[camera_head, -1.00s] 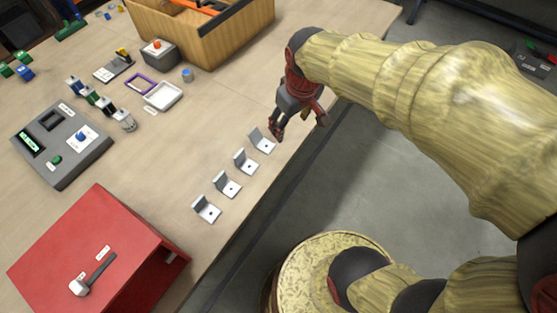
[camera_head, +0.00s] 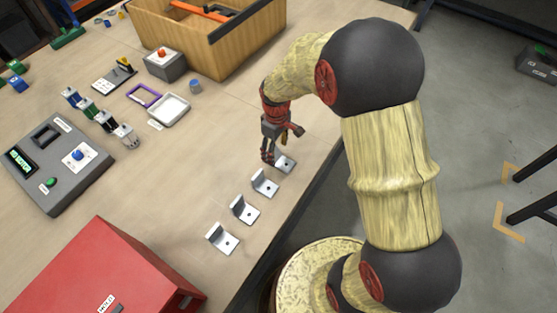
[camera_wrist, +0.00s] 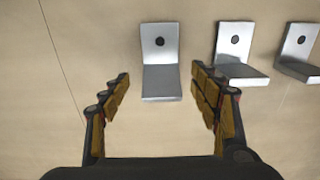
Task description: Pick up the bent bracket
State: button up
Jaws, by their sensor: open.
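Several similar grey L-shaped metal brackets, each with a dark hole in one plate, stand in a row near the table edge. The farthest bracket (camera_head: 286,165) is partly hidden by my gripper (camera_head: 269,157) in the head view. In the wrist view my open, empty gripper (camera_wrist: 160,76) has a finger on each side of one bracket (camera_wrist: 160,45), with gaps on both sides. From the wrist view I cannot tell how far above the table the fingertips are. A second bracket (camera_wrist: 236,38) and a third (camera_wrist: 299,42) stand to the right there.
A red box (camera_head: 100,275) stands at the lower left and a wooden crate (camera_head: 225,50) at the back. A grey control panel (camera_head: 85,180), a white tray (camera_head: 169,110) and a grey button box (camera_head: 165,64) lie farther left. Table around the brackets is clear.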

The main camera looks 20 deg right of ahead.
aim_at(276, 157)
notch_tip(276, 157, down, 4)
jog(key=shift+r+b, duration=0.1)
jog(key=shift+b, duration=0.6)
jog(key=c, duration=0.3)
jog(key=c, duration=1)
jog(key=shift+c, duration=0.2)
jog(key=shift+r, duration=0.1)
